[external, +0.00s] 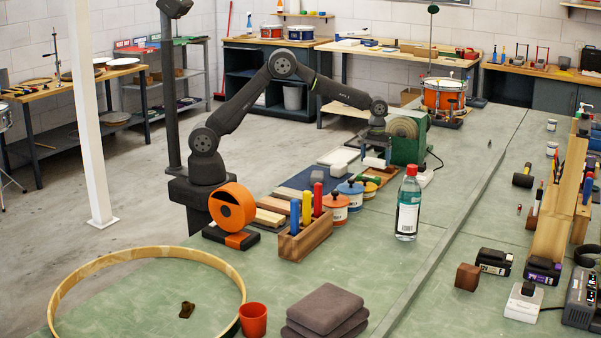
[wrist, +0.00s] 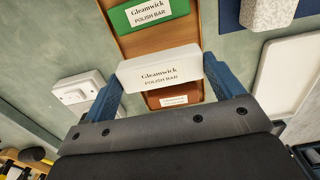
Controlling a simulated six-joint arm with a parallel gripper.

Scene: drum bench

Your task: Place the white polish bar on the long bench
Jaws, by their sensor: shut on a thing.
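The white polish bar (wrist: 160,68), labelled Gleamwick, sits between the blue fingers of my gripper (wrist: 162,80), which is shut on it. In the external view the bar (external: 374,162) shows pale below my wrist, beside the buffing machine, seemingly a little above the wooden tray. In the wrist view the wooden tray (wrist: 190,32) lies below, with a green polish bar (wrist: 148,12) and a brown one (wrist: 168,99), which the white bar partly hides. The green-topped bench (external: 440,205) runs under these things; I cannot tell whether it is the long bench.
The green buffing machine (external: 408,148) stands close right of my gripper. A white tray (external: 338,157) lies to the left. A clear bottle (external: 408,205), lidded tins (external: 335,207) and a wooden holder (external: 305,240) stand nearer. The bench right of the bottle has free room.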

